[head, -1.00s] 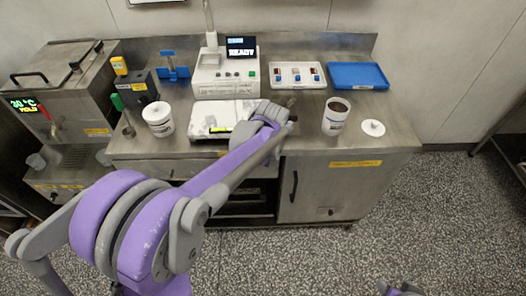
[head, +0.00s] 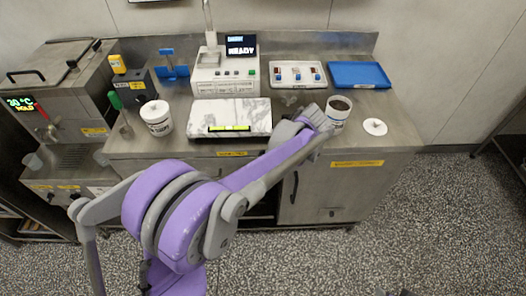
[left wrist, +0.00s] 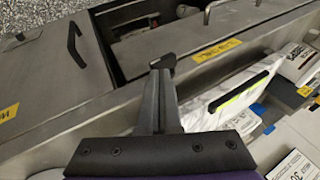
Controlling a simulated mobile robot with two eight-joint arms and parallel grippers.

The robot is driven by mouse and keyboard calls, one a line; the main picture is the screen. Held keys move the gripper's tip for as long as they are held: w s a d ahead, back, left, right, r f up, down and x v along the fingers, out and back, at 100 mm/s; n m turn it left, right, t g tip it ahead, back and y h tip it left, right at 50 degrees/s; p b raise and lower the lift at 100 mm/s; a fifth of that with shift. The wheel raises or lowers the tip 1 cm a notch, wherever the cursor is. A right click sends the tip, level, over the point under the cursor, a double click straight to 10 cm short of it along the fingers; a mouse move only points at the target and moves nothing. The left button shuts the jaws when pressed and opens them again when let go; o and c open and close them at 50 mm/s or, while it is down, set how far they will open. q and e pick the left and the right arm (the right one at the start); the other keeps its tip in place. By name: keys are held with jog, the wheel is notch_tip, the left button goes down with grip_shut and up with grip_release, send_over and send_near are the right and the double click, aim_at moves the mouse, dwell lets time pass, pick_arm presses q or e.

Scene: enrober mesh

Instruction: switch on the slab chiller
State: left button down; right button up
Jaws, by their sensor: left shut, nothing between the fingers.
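The slab chiller appears to be the low unit with a white marble top (head: 255,112) at the middle of the steel counter. A yellow-green strip (head: 229,128) shows on its front edge. In the left wrist view the marble top (left wrist: 203,112) and the bright strip (left wrist: 240,91) lie right of my fingers. My left gripper (head: 318,117) is over the counter's front part, right of the slab and close to the white tub. In the left wrist view my left gripper (left wrist: 163,62) is shut and empty, apart from the slab. I cannot make out a switch. My right gripper is out of view.
A white machine (head: 222,80) reading READY stands behind the slab. An open tub (head: 337,112), a lid (head: 375,127) and a blue tray (head: 360,76) are on the right. A cabinet handle (head: 295,187) sticks out below.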

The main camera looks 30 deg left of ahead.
pick_arm(q)
jog(key=shift+w+d+f+g+y+b, duration=0.15)
jog(key=shift+d+f+g+y+b, duration=0.25)
jog(key=shift+y, duration=0.6)
jog(key=shift+w+d+f+b, duration=0.1)
jog(key=shift+w+b, duration=0.05)
jog(key=shift+b, duration=0.25)
dwell(1.3)
jog(key=shift+s+a, duration=0.45)
jog(key=shift+a, duration=0.2)
jog(key=shift+f, duration=0.1)
